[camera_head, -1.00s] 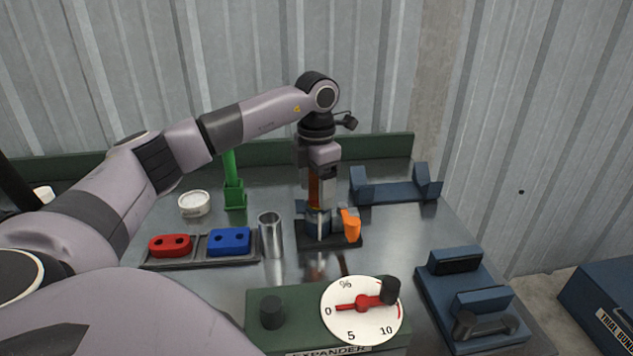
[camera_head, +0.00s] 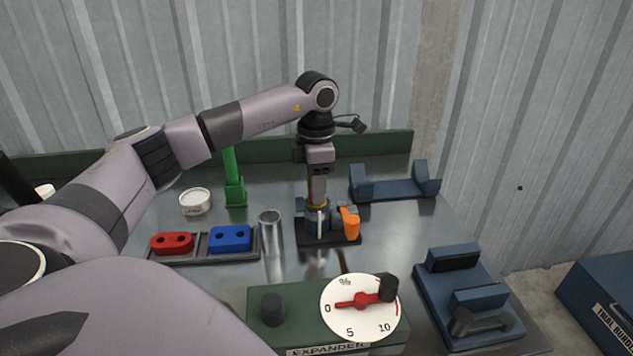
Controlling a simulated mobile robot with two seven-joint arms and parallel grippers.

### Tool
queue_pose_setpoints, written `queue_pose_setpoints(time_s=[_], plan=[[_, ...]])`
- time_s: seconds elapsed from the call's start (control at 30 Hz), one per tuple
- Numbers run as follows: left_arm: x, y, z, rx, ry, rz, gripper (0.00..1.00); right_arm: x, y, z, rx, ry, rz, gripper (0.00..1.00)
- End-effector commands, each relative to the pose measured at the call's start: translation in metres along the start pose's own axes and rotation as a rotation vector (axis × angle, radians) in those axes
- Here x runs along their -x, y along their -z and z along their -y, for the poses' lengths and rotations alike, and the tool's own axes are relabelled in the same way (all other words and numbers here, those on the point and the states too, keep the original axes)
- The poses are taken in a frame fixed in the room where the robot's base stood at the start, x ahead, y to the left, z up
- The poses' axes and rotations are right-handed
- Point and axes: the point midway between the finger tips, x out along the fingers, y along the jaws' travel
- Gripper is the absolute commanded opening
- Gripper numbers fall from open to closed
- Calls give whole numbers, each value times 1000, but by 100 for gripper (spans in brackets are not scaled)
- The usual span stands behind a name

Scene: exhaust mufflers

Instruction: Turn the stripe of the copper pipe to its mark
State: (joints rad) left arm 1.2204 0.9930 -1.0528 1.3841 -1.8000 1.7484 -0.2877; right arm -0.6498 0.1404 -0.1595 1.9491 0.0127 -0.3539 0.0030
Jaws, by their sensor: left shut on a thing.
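The copper pipe (camera_head: 310,190) stands upright in a blue clamp fixture on a dark base (camera_head: 330,243). Only a thin strip of it shows beside the finger. My left gripper (camera_head: 319,196) points straight down from above and is shut on the pipe just over the fixture. A pale upright bar (camera_head: 320,223) shows on the fixture's front, and an orange lever (camera_head: 350,222) is at its right. The pipe's stripe and its mark are hidden or too small to make out. My right gripper is not in view.
A steel tube (camera_head: 270,230) stands left of the fixture. Red (camera_head: 172,243) and blue (camera_head: 230,238) blocks lie in a tray. A green post (camera_head: 234,180), blue cradle (camera_head: 395,188), green expander box with dial (camera_head: 360,305) and blue clamp block (camera_head: 468,300) surround it.

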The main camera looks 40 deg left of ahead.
Motion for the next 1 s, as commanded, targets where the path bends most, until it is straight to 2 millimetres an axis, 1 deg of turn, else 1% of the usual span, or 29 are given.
queue_pose_setpoints(time_s=[0.2, 0.47, 0.7, 0.87, 1.0], plan=[[1, 1, -1, -192, 1, -2, 2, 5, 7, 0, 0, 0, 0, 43], [1, 1, -1, -316, 0, -2, 2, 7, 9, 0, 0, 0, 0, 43], [1, 0, -1, -528, 1, -3, 2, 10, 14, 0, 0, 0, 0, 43], [0, 0, -2, -588, 1, -2, 2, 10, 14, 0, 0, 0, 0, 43], [1, 0, -2, -698, 1, -3, 2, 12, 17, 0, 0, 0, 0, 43]])
